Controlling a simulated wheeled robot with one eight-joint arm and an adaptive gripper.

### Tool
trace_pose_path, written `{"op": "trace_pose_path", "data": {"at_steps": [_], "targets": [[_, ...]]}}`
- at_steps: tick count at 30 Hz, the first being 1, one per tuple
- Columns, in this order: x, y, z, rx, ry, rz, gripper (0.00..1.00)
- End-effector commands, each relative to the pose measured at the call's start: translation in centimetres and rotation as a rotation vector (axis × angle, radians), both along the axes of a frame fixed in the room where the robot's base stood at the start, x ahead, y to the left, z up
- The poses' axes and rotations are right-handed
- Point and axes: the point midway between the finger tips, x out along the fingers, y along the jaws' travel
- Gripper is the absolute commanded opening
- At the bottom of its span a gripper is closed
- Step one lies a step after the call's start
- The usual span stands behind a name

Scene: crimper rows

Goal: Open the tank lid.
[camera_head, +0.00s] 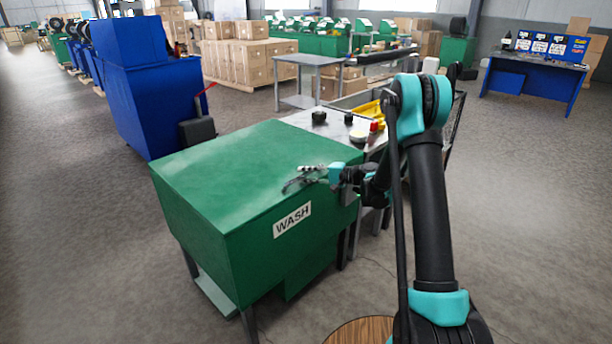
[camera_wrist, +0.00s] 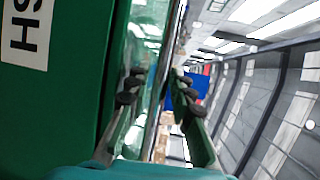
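The green wash tank (camera_head: 245,205) stands at the centre of the head view, with a white "WASH" label (camera_head: 292,220) on its front. Its flat green lid (camera_head: 225,150) lies closed on top. In the wrist view the labelled tank wall (camera_wrist: 80,90) fills the left side, and the glossy lid (camera_wrist: 148,40) shows as a narrow strip. My gripper (camera_head: 298,178) is at the lid's front right edge, and it also shows in the wrist view (camera_wrist: 158,95). Its fingers are apart with nothing seen held. I cannot tell whether they touch the lid.
A metal table (camera_head: 345,126) with small black, red and yellow items adjoins the tank's back right. A blue machine (camera_head: 150,90) stands behind left. Cardboard boxes (camera_head: 240,62) and a blue-legged bench (camera_head: 535,75) are farther back. The floor left of the tank is clear.

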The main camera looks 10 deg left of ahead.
Motion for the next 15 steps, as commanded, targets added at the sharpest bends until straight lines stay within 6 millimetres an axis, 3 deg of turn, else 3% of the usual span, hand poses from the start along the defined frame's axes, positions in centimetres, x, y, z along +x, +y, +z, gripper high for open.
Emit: {"op": "trace_pose_path", "data": {"at_steps": [4, 9, 15], "targets": [[0.00, -0.01, 0.00, 0.000, 0.000, 0.000, 0.21], [-0.01, -0.02, 0.00, 0.000, 0.000, 0.000, 0.00], [-0.02, -0.03, -0.01, -0.001, 0.000, 0.001, 0.00]]}}
